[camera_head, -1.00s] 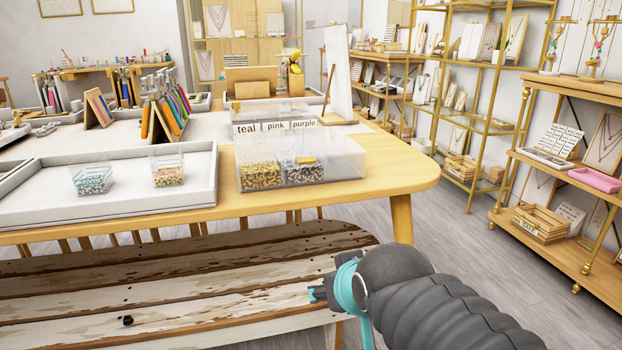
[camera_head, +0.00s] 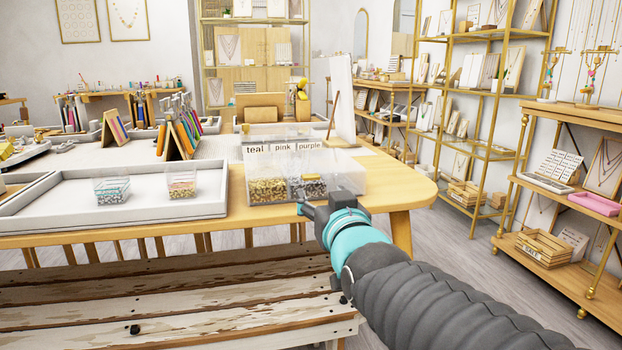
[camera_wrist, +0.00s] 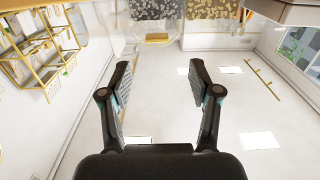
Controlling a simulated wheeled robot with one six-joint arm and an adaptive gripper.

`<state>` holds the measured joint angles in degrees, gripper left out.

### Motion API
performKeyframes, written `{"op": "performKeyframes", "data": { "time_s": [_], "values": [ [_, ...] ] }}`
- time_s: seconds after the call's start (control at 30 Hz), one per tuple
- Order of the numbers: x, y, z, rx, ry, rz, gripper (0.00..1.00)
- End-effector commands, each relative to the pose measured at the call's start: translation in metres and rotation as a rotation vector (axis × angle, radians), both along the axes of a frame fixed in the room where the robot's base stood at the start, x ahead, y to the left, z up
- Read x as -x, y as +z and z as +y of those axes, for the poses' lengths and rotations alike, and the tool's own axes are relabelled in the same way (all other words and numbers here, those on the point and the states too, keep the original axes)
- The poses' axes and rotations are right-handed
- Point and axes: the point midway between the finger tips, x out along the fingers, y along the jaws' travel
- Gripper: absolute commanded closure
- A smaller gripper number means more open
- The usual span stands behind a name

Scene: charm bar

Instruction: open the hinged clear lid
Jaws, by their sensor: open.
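The clear box (camera_head: 347,178) stands at the front edge of the wooden table, with gold beads (camera_head: 268,190) at left and dark mixed beads beside them. Its clear lid (camera_head: 325,165) appears to lie down over it, though its edges are hard to make out. Labels reading teal, pink and purple (camera_head: 283,147) stand at its back. My gripper (camera_head: 306,208) is just in front of the box's lower front and hides part of it. In the wrist view my gripper (camera_wrist: 160,76) has its fingers spread and empty, with a gold tab (camera_wrist: 157,38) and the bead compartments beyond.
A white tray (camera_head: 60,212) with two small clear bead cups (camera_head: 112,190) lies left of the box. A slatted wooden bench (camera_head: 170,295) stands below the table front. Wood-and-gold shelves (camera_head: 545,195) stand at right. Grey floor is open between table and shelves.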

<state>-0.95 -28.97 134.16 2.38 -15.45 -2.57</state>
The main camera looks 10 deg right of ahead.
Motion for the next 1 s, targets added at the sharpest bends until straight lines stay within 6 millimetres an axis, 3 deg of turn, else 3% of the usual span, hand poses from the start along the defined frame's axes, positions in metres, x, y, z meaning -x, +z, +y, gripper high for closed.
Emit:
{"op": "performKeyframes", "data": {
  "time_s": [0.6, 1.0],
  "values": [
    [-0.085, 0.002, -0.005, -0.005, -0.006, -0.003, 0.38],
    [-0.099, 0.003, -0.005, -0.005, -0.005, -0.006, 0.38]
  ]
}}
